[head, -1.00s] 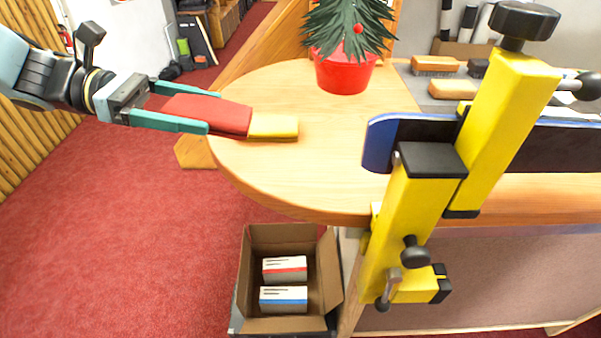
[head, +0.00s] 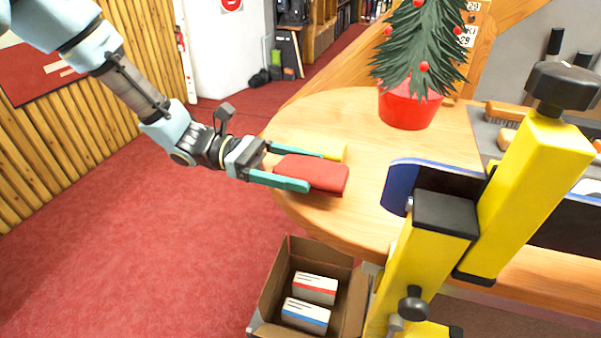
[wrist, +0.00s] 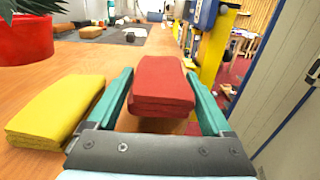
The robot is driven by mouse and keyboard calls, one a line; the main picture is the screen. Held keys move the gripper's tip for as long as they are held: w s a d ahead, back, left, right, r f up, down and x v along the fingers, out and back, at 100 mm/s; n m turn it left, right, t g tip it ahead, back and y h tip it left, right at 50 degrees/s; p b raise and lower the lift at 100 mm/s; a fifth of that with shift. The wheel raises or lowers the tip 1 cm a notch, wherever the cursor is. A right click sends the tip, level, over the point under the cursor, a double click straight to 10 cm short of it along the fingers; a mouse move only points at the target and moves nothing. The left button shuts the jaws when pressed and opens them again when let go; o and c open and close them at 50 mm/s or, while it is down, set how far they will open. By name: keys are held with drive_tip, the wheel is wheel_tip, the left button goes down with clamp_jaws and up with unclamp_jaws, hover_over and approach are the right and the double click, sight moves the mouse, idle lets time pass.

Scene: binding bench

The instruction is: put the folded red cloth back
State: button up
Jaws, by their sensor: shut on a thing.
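The folded red cloth (head: 322,173) is between the teal fingers of my gripper (head: 302,169), over the rounded left end of the wooden table. In the wrist view the red cloth (wrist: 161,86) fills the space between both fingers (wrist: 160,100). My gripper is shut on it. A folded yellow cloth (head: 333,151) lies on the table just behind the red one, partly hidden by a finger. In the wrist view the yellow cloth (wrist: 56,109) lies flat to the left, apart from the red one. I cannot tell whether the red cloth touches the table.
A red pot (head: 408,107) with a small tree stands behind the cloths. A yellow clamp (head: 535,190) and a blue-edged board (head: 402,187) stand to the right. An open carton (head: 268,290) with two boxes is below the table edge. Bare tabletop (head: 365,215) lies between.

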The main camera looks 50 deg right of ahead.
drive_tip(key=shift+f, duration=0.9)
drive_tip(key=shift+f, duration=0.35)
drive_tip(key=shift+f, duration=0.25)
drive_tip(key=o, duration=1)
drive_tip(key=shift+a+f, duration=0.1)
drive_tip(key=shift+c, duration=0.2)
